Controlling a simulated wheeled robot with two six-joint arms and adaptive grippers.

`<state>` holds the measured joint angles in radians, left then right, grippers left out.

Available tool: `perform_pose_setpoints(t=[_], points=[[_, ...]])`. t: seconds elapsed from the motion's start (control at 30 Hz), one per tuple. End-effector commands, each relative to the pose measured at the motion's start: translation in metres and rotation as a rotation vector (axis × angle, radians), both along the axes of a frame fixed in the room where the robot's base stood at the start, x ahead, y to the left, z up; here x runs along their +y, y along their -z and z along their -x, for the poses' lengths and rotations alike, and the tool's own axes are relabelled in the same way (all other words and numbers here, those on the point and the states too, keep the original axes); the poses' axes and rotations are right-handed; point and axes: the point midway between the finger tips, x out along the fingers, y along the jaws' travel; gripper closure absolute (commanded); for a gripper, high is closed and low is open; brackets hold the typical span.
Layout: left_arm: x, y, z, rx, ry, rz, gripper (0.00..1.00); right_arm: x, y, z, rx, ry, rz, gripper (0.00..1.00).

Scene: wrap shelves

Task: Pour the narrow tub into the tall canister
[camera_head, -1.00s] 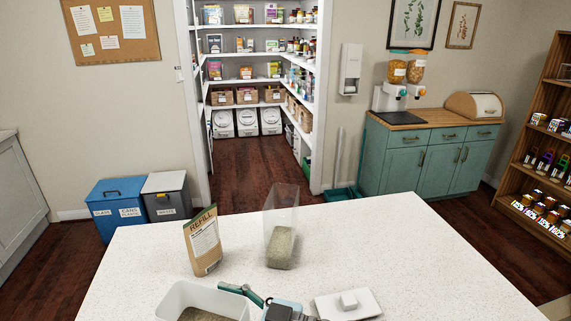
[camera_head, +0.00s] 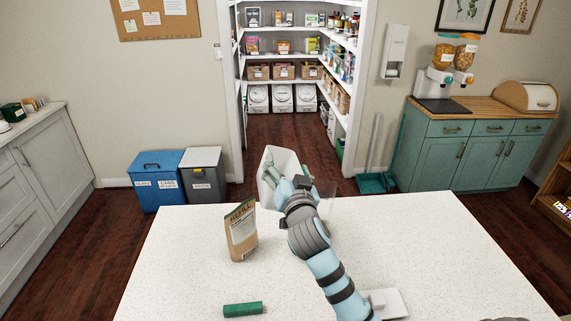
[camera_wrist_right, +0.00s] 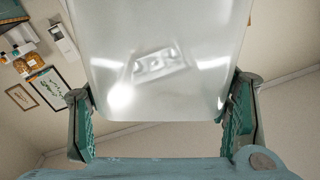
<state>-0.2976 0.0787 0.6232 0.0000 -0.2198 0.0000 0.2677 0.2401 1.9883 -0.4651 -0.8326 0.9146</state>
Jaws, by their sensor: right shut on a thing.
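The narrow tub (camera_head: 285,157) is a pale, translucent white container. My right gripper (camera_head: 284,186) is shut on it and holds it tilted above the far part of the counter. In the right wrist view the tub (camera_wrist_right: 160,60) fills the top middle, between the two green-padded fingers of my right gripper (camera_wrist_right: 160,112). The tall canister (camera_head: 327,191) is clear and stands behind my right gripper, which hides most of it. Its contents are hidden, and I cannot tell whether anything is flowing from the tub. My left gripper is not in view.
A brown refill pouch (camera_head: 242,232) stands upright on the white counter (camera_head: 190,260), left of my right arm. A green cylinder (camera_head: 243,309) lies near the front. A white lid (camera_head: 392,304) lies beside my forearm. The counter's right side is clear.

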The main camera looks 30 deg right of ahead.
Motion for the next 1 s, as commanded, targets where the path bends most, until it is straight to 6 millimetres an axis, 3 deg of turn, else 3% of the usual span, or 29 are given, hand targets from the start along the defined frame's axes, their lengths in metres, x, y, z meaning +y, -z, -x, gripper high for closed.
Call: perform_pose_setpoints(t=[0.1,0.37,0.5,1.0], points=[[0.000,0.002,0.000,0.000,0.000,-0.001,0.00,-0.005,0.010,0.002,-0.024,-0.001,-0.053,0.88],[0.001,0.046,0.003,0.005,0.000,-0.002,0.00,-0.019,0.042,0.009,-0.106,-0.003,-0.235,0.88],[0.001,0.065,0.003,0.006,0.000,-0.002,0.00,-0.033,0.047,0.015,-0.182,-0.003,-0.407,0.88],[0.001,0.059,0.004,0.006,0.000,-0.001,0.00,-0.035,0.039,0.020,-0.208,0.003,-0.461,0.88]])
